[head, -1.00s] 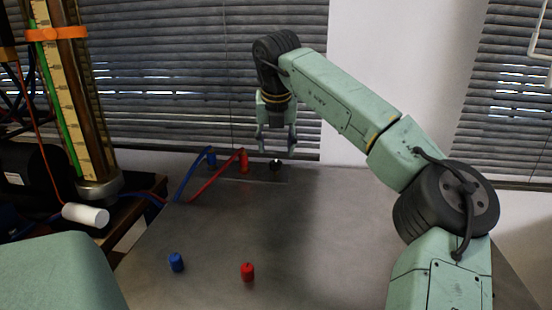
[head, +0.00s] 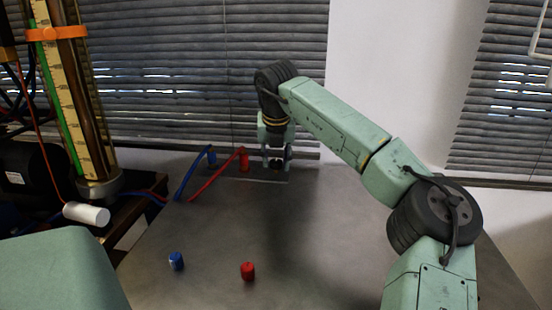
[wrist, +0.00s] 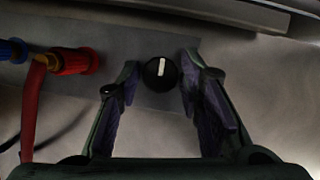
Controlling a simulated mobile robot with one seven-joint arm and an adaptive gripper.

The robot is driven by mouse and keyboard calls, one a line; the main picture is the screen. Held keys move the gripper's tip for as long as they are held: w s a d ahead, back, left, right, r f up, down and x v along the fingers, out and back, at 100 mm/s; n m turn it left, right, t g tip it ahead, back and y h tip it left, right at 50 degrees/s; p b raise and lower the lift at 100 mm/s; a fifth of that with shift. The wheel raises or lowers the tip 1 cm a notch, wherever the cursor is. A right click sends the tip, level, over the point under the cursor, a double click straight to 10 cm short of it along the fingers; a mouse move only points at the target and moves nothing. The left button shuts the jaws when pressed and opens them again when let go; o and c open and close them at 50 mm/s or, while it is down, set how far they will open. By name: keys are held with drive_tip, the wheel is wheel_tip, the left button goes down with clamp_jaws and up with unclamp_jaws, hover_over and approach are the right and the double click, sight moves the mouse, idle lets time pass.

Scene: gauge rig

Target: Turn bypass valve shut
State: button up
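The bypass valve appears to be the round black knob (wrist: 160,75) with a white pointer line. In the wrist view the line runs nearly straight up and down. In the head view the knob (head: 276,165) is at the far edge of the grey table, partly hidden by my fingers. My gripper (head: 277,159) points down there. In the wrist view my gripper (wrist: 161,78) is open, with one finger on each side of the knob and a gap visible on both sides.
A red connector (wrist: 75,61) with a red hose sits left of the knob, close to my left finger. A blue connector (head: 211,157) is beyond it. Loose blue (head: 176,262) and red (head: 248,271) caps stand at the front. A gauge column (head: 75,100) rises at left.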

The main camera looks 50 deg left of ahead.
clamp_jaws()
drive_tip(key=shift+r+m, duration=0.1)
drive_tip(key=shift+m, duration=0.3)
drive_tip(key=m+t+h, duration=0.1)
drive_tip(key=m, duration=0.2)
drive_tip(key=shift+a+m+p, duration=0.15)
drive_tip(key=shift+m+p, duration=0.15)
drive_tip(key=shift+m, duration=0.1)
drive_tip(key=m+h, duration=0.1)
drive_tip(key=m+p, duration=0.1)
drive_tip(key=m, duration=0.1)
drive_tip(key=shift+s+a+r+m+t+h, duration=0.1)
drive_tip(key=shift+m+t+h, duration=0.2)
drive_tip(key=shift+t+h, duration=0.1)
drive_tip(key=m+h+p, duration=0.1)
drive_tip(key=m+p, duration=0.1)
drive_tip(key=m, duration=0.1)
drive_tip(key=m+h+p, duration=0.1)
drive_tip(key=m+p, duration=0.2)
drive_tip(key=shift+a+r, duration=0.1)
drive_tip(key=shift+r, duration=0.05)
drive_tip(key=m+h+p, duration=0.1)
drive_tip(key=m+p, duration=0.1)
drive_tip(key=p, duration=0.1)
drive_tip(key=shift+m+g, duration=0.4)
drive_tip(key=shift+f+m+h+p, duration=0.2)
drive_tip(key=shift+m+h+p, duration=0.1)
drive_tip(key=shift+m+p, duration=0.25)
